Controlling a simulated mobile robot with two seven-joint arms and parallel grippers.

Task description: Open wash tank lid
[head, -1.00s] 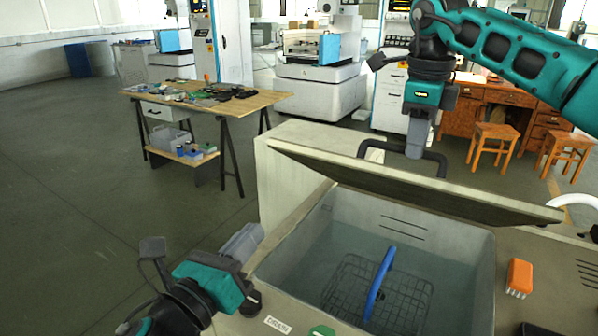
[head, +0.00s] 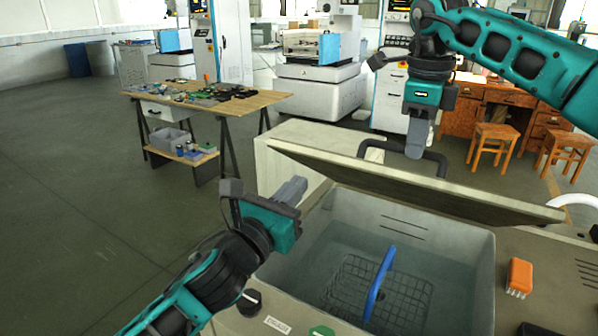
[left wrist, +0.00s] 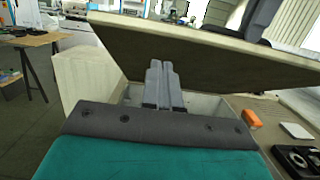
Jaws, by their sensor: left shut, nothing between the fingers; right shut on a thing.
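The wash tank lid (head: 400,186) is a grey-beige panel, raised and tilted above the back of the tank. My right gripper (head: 415,150) is shut on the lid's dark handle (head: 436,160). The wash tank (head: 470,250) shows open below the lid, with a wire basket (head: 405,297) and its blue handle (head: 380,280) inside. My left gripper (head: 299,185) is shut and empty, above the tank's left edge and in front of the lid's left end. In the left wrist view its closed fingers (left wrist: 162,75) point at the underside of the lid (left wrist: 200,50).
An orange box-shaped object (head: 519,277) lies on the surface right of the tank. A black knob (head: 250,302) and a green button (head: 321,331) sit on the front left edge. A workbench (head: 205,100) with small parts stands behind at left, with open floor around it.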

